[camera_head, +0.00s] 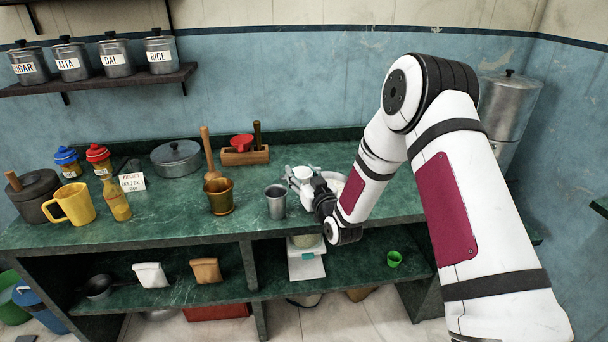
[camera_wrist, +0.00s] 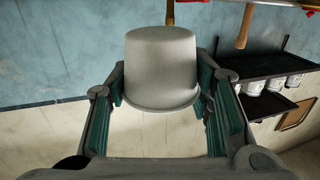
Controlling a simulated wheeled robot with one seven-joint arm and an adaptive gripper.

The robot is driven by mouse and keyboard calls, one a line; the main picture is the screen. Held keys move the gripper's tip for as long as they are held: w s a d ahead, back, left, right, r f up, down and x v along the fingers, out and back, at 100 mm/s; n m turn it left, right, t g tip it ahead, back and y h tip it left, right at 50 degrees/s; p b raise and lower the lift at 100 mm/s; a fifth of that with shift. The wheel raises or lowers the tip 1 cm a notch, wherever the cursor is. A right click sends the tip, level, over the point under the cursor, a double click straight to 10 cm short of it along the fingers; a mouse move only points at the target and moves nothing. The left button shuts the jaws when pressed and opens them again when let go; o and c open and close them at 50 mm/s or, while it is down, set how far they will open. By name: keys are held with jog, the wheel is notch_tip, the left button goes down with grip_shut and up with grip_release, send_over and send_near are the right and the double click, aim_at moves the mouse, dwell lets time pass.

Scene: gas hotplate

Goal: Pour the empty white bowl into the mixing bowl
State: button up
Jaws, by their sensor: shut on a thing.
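My gripper (camera_head: 316,188) is over the green counter and holds the small white bowl (camera_head: 299,173). In the wrist view the white bowl (camera_wrist: 160,62) sits between the two teal-padded fingers, its narrow base toward the picture's top and its wide rim toward the bottom. That view is upside down against the room, so the bowl looks roughly upright. Its inside is hidden there. A wide pale bowl, seemingly the mixing bowl (camera_head: 335,178), stands on the counter just behind and right of my gripper, partly hidden by my arm.
A metal cup (camera_head: 275,202) stands left of my gripper, with a brass mortar (camera_head: 219,196) farther left. A wooden tray (camera_head: 245,156) lies behind. A lidded pot (camera_head: 176,158) and yellow mug (camera_head: 71,205) are farther left. A scale (camera_head: 306,262) sits on the lower shelf.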

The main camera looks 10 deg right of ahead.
jog(key=shift+r+p, duration=0.85)
jog(key=shift+r, duration=1.2)
